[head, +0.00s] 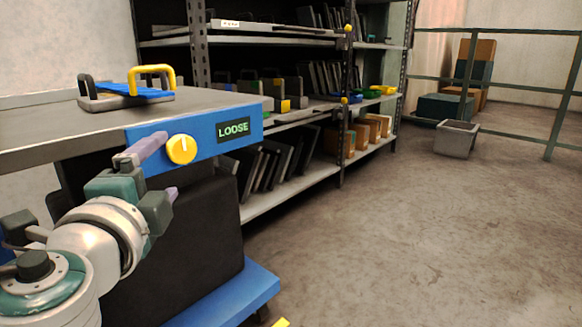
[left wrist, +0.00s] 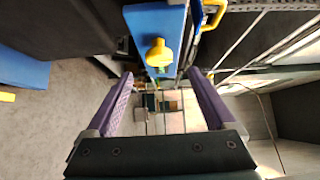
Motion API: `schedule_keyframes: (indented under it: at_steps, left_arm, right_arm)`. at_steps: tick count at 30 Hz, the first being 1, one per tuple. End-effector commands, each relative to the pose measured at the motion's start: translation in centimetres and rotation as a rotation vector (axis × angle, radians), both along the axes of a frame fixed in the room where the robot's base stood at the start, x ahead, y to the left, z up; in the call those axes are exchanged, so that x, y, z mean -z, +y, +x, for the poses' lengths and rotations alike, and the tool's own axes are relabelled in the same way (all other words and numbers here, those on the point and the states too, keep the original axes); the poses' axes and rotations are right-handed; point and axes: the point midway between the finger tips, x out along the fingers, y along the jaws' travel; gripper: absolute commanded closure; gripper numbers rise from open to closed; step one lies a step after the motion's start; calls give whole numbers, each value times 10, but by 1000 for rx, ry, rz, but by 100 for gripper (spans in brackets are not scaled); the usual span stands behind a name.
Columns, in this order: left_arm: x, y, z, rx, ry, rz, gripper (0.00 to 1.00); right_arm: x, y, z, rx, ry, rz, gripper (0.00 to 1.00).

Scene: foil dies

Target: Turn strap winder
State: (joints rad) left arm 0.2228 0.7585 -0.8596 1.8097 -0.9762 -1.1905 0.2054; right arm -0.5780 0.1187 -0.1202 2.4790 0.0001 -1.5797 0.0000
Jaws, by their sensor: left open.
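The strap winder is a round yellow knob (head: 181,149) with a pale mark, on the front of a blue panel (head: 150,132) at the table's edge. A dark display (head: 233,130) beside it reads LOOSE in green. In the left wrist view the knob (left wrist: 158,55) stands out from the blue panel (left wrist: 152,22), ahead of and between the fingertips. My left gripper (head: 160,171) is open and empty, close to the knob at its left and below, with purple finger pads. Its fingers (left wrist: 160,77) do not appear to touch the knob. My right gripper is not in view.
On the grey tabletop (head: 40,125) sits a die (head: 125,99) with a blue strap, a yellow handle and a dark handle. Shelves (head: 300,195) with plates and boxes stand behind. A grey bin (head: 456,139) and a railing (head: 490,82) are at right. The floor in front is clear.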

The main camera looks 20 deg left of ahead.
Motion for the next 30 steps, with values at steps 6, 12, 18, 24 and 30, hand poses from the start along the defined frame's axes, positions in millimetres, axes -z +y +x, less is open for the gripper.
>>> schedule_keyframes:
  at_steps: [6,12,18,24,30]
  left_arm:
    - [2,9,21,3,-9,13,11]
    - [3,24,57,1,-9,12,11]
    - [2,35,83,1,-6,11,11]
    - [0,39,92,2,-4,9,11]
    - [0,38,92,3,-3,9,11]
  right_arm:
    - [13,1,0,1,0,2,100]
    - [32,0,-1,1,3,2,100]
    - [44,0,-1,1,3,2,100]
    - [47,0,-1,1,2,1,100]
    - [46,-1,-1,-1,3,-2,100]
